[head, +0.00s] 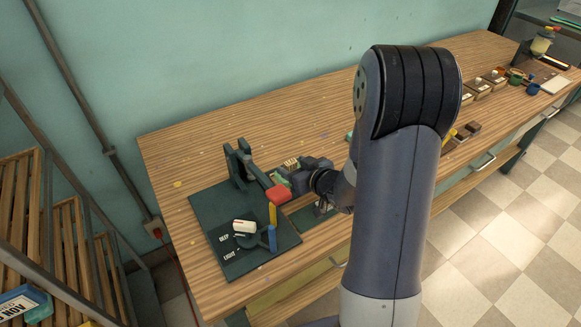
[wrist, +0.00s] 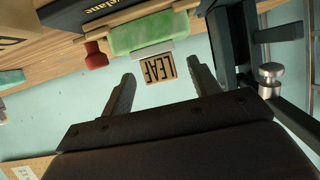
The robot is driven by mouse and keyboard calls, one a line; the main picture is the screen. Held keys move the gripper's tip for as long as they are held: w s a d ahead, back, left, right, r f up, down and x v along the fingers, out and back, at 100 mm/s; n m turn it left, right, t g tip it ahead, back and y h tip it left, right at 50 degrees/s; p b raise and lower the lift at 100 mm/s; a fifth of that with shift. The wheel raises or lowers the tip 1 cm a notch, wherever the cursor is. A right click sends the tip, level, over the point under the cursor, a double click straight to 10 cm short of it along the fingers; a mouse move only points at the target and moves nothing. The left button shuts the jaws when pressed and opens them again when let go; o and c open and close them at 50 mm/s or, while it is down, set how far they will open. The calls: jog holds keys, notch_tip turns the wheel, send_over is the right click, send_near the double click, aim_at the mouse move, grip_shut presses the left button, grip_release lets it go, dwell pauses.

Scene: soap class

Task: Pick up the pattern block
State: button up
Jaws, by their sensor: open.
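In the wrist view, a small tan block marked LEAF (wrist: 160,68) shows upside down between the tips of my gripper (wrist: 161,74). I take it to be the pattern block, though I cannot be sure. Both fingers are apart, with gaps visible on either side of the block; how far it lies beyond the tips is unclear. A pale green piece (wrist: 140,34) with a light strip is right behind it. In the head view, my gripper (head: 298,174) is over the bench by the dark green stand, and the LEAF block cannot be made out.
The dark green board (head: 215,205) carries an upright stand (head: 238,160), a red-ended arm (head: 278,193), a white piece (head: 244,226) and yellow and blue posts. In the wrist view, a dark post (wrist: 232,50) stands close to the right finger. Small items line the bench's far right.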

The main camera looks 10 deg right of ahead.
jog(key=shift+x, duration=1.15)
jog(key=shift+c, duration=0.4)
jog(key=c, duration=1)
jog(key=shift+c, duration=0.3)
